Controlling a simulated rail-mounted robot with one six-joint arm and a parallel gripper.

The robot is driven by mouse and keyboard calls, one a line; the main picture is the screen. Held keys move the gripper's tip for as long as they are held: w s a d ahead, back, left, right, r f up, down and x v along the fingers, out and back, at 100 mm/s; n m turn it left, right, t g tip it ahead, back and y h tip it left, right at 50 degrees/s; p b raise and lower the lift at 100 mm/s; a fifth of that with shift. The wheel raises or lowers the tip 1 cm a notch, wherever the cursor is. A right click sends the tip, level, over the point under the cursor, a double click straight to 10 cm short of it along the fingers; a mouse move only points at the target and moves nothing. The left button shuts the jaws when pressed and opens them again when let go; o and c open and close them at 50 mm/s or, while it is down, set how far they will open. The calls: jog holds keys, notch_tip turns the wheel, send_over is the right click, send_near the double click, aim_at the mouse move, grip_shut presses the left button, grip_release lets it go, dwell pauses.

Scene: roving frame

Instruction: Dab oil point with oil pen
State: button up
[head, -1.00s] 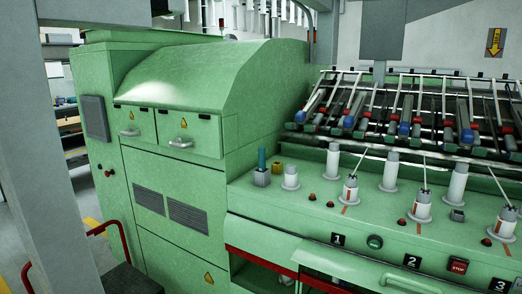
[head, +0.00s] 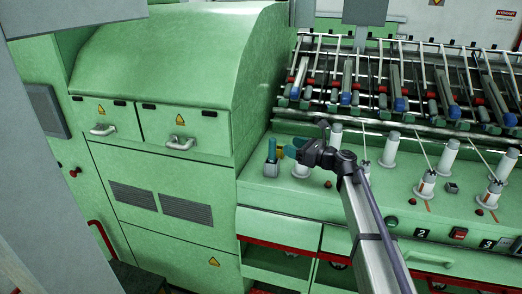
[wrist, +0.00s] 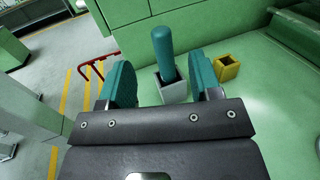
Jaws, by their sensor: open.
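The teal oil pen (head: 271,149) stands upright in a small grey holder (head: 270,171) at the left end of the green machine's ledge. My gripper (head: 288,149) is open and empty, close to the pen on its right in the head view. In the wrist view the pen (wrist: 163,45) shows in the gap between my two teal fingers (wrist: 162,75). The pen's lower end is hidden inside its holder (wrist: 174,91). I cannot tell which spot is the oil point.
A yellow open box (wrist: 228,68) stands beside the holder. White spindles (head: 388,150) stand in a row along the ledge, some with thread running up. A tall green cabinet (head: 170,80) rises on the left. A red rail (wrist: 97,68) and floor lie beyond the edge.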

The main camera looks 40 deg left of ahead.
jog(key=d, duration=0.1)
send_over(272, 157)
jog(key=a, duration=0.3)
jog(key=shift+w+d, duration=0.25)
jog(key=shift+w, duration=0.2)
jog(key=shift+c, duration=0.5)
grip_shut()
